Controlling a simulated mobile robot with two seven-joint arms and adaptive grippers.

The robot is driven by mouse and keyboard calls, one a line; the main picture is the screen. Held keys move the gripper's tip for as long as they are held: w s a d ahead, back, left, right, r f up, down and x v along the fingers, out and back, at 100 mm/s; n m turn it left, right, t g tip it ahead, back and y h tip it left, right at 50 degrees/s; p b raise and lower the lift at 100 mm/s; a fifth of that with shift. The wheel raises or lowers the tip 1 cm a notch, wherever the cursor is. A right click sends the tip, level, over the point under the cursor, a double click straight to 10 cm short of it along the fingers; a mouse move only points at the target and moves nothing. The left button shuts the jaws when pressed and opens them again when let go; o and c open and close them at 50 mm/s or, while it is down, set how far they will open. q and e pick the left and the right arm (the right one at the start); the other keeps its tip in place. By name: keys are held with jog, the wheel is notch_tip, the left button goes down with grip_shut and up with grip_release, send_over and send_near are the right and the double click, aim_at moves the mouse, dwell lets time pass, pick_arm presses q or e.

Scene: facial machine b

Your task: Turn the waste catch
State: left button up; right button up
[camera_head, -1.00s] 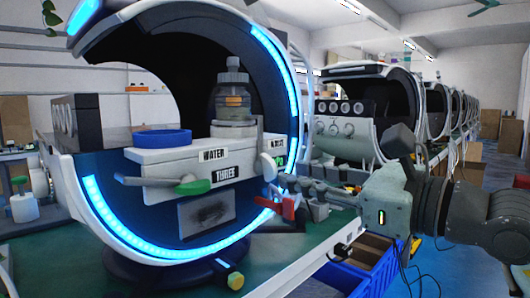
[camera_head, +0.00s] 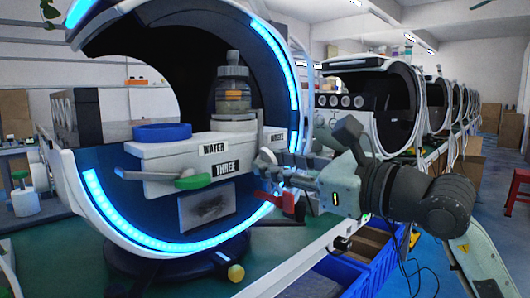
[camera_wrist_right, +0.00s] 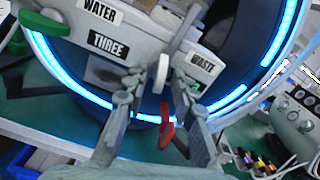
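The facial machine's white front block (camera_head: 160,155) carries labels WATER, THREE and WASTE. The WASTE label (camera_wrist_right: 202,64) is at the block's right end; it is partly covered in the head view. Beside it, in the right wrist view, a grey lever with a pale rounded end, seemingly the waste catch (camera_wrist_right: 163,72), points toward me. My right gripper (camera_wrist_right: 157,90) is open, its two fingers on either side of the lever's end. I cannot tell whether they touch it. In the head view this gripper (camera_head: 268,168) is at the block's right end. My left gripper is not in view.
A red handle (camera_wrist_right: 167,128) hangs just below, between my right fingers in the wrist view. A green-tipped lever (camera_head: 192,182) is on the block's left. A jar (camera_head: 233,90) and blue ring (camera_head: 162,132) stand on top. Blue crates (camera_head: 345,275) are below right.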

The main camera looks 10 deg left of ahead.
jog(key=shift+w+a, duration=0.3)
jog(key=shift+a, duration=0.1)
dwell(0.3)
jog(key=shift+s+d, duration=0.1)
jog(key=shift+d, duration=0.05)
jog(key=shift+c, duration=0.4)
grip_shut()
jog(key=shift+f+n+b, duration=0.1)
jog(key=shift+n+b, duration=0.3)
jog(key=shift+b, duration=0.35)
jog(key=shift+n+b, duration=0.4)
jog(key=shift+n, duration=0.1)
